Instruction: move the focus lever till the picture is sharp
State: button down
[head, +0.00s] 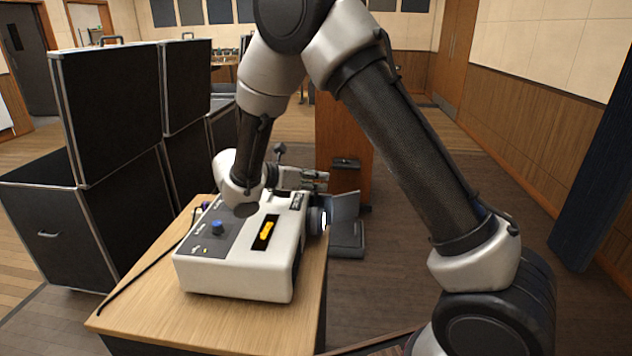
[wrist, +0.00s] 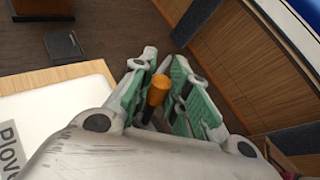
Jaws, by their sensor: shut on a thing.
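A white projector-like box (head: 235,270) with a grey control panel stands on a wooden table, its round lens (head: 318,221) on the right side. My gripper (head: 318,181) reaches over the far right end of the box in the head view. In the wrist view my gripper (wrist: 164,64) has its green-padded fingers shut on an orange cylindrical lever knob (wrist: 158,90). The lever's lower part is mostly hidden between the fingers. No projected picture can be made out, so its sharpness cannot be told.
The wooden table (head: 145,318) has bare room in front of the box. A black cable runs off its left side. Black cases (head: 110,110) are stacked at left. A wooden stand (head: 340,140) is behind the table. Floor is open at right.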

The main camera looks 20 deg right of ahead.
jog(key=shift+s+a+r+m+t+h, duration=0.15)
jog(key=shift+s+a+m+t+h, duration=0.15)
jog(key=shift+s, duration=0.3)
jog(key=shift+s+a+r+m+t+h, duration=0.1)
jog(key=shift+s+a+m+t+h, duration=0.1)
jog(key=shift+s+m+t+h, duration=0.3)
jog(key=c, duration=1.4)
grip_release()
jog(key=shift+o, duration=0.2)
jog(key=v, duration=1.2)
jog(key=shift+r, duration=0.1)
